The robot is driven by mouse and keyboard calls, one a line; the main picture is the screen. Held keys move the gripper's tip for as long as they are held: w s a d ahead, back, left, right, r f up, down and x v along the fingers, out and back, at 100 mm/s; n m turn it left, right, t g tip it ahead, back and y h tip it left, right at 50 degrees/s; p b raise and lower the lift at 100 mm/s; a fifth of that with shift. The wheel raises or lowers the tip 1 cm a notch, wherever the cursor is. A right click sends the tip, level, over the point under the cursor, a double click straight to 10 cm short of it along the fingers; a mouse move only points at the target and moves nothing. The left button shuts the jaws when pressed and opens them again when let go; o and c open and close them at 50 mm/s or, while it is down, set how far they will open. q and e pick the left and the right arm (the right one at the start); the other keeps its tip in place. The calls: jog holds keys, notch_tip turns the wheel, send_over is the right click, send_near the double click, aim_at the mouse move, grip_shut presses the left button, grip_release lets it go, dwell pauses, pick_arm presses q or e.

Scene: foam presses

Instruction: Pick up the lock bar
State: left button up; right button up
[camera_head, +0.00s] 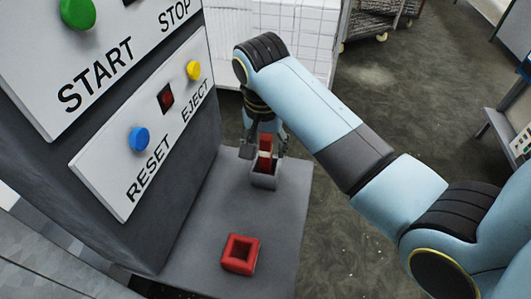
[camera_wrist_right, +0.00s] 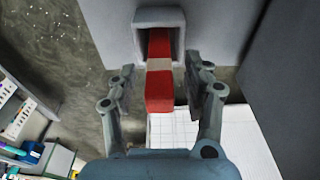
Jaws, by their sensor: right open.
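The lock bar (camera_head: 265,146) is red with a pale band and stands upright in a grey square holder (camera_head: 264,180) on the press's grey ledge. In the right wrist view the lock bar (camera_wrist_right: 159,85) rises out of the holder (camera_wrist_right: 159,18) toward the camera. My right gripper (camera_head: 264,150) is over the holder. In the wrist view its two fingers (camera_wrist_right: 160,90) are apart, one on each side of the bar, with gaps showing on both sides. My left gripper is not in view.
A red square frame (camera_head: 240,254) sits on the ledge (camera_head: 200,240) nearer the front. The press panel has green START (camera_head: 77,13), blue RESET (camera_head: 139,139) and yellow EJECT (camera_head: 193,70) buttons. White stacked blocks (camera_head: 290,35) stand behind; open floor lies right of the ledge.

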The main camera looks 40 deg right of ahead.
jog(key=shift+w+d+f, duration=0.1)
jog(key=shift+d+f, duration=0.05)
jog(key=shift+f, duration=0.6)
grip_shut()
